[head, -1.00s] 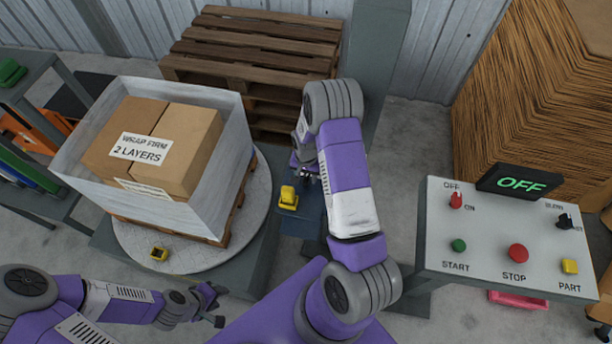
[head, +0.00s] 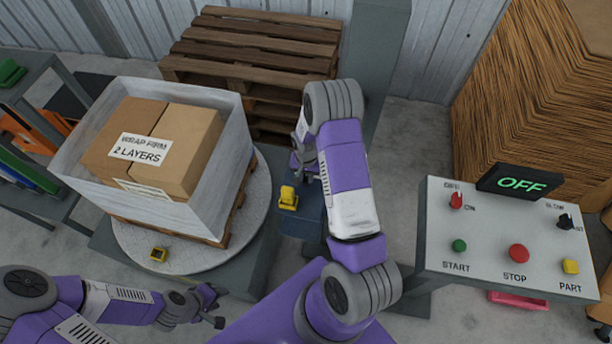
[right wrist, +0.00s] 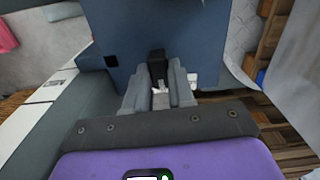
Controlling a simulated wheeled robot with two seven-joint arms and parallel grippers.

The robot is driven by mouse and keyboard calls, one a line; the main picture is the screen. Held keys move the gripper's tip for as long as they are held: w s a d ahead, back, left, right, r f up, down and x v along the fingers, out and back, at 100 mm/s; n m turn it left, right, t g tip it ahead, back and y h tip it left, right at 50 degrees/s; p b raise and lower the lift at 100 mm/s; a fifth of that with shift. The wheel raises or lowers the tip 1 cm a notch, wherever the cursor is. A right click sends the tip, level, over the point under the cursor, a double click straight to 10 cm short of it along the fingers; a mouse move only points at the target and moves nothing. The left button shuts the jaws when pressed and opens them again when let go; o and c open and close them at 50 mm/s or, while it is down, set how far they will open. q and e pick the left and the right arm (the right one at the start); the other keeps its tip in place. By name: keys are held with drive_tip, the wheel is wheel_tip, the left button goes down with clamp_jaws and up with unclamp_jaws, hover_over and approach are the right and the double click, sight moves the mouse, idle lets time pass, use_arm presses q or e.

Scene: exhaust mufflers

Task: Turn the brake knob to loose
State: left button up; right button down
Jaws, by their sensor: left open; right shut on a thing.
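In the right wrist view, a dark knob (right wrist: 157,57) sticks out from a blue-grey panel (right wrist: 195,40). My right gripper (right wrist: 159,76) is shut on this knob, with a finger on each side. No marking that tells its setting can be read. In the head view my right gripper (head: 309,172) is beside the wrapping machine's column, partly behind my own forearm, and the knob is hidden there. My left gripper (head: 214,307) is open and empty at the lower left, near the turntable's front edge.
A wrapped pallet load of cartons (head: 152,143) stands on the round turntable (head: 180,262). A yellow part (head: 288,197) sits on a blue housing (head: 300,224) near my right arm. A control panel (head: 490,235) reading OFF stands at right. Wooden pallets (head: 255,50) are stacked behind.

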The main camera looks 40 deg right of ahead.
sight(306, 178)
drive_tip(key=n+b, duration=0.1)
drive_tip(key=n, duration=0.3)
drive_tip(key=shift+f+n+b, duration=0.1)
drive_tip(key=shift+n+b, duration=0.6)
drive_tip(key=shift+n, duration=1.4)
drive_tip(key=c, duration=1)
unclamp_jaws()
drive_tip(key=shift+o, duration=0.2)
wheel_tip(306, 178, up, 8)
drive_tip(key=shift+f+p, duration=0.1)
drive_tip(key=shift+p, duration=0.45)
